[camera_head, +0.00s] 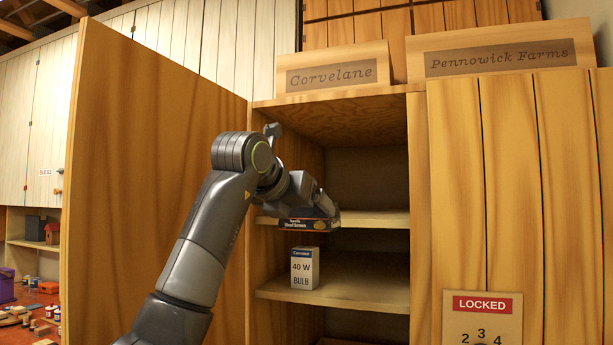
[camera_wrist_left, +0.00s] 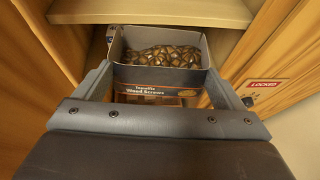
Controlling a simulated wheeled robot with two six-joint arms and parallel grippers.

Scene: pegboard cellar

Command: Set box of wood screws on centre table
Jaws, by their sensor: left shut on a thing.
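The box of wood screws (camera_head: 296,224) is a dark open-topped box with an orange-edged label, at the upper shelf of the open cupboard. In the left wrist view the box (camera_wrist_left: 160,78) shows brown screws inside and the words "Wood Screws". My left gripper (camera_head: 318,207) is shut on the box, with a finger on each side of it in the wrist view. I cannot tell whether the box touches the shelf. The right gripper is not in view. The centre table is not clearly identifiable in either view.
A 40 W bulb box (camera_head: 304,268) stands on the shelf below. The open cupboard door (camera_head: 150,170) rises on the left, close to my arm. A closed door with a "LOCKED" sign (camera_head: 482,305) is at the right. A cluttered red surface (camera_head: 30,312) shows at lower left.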

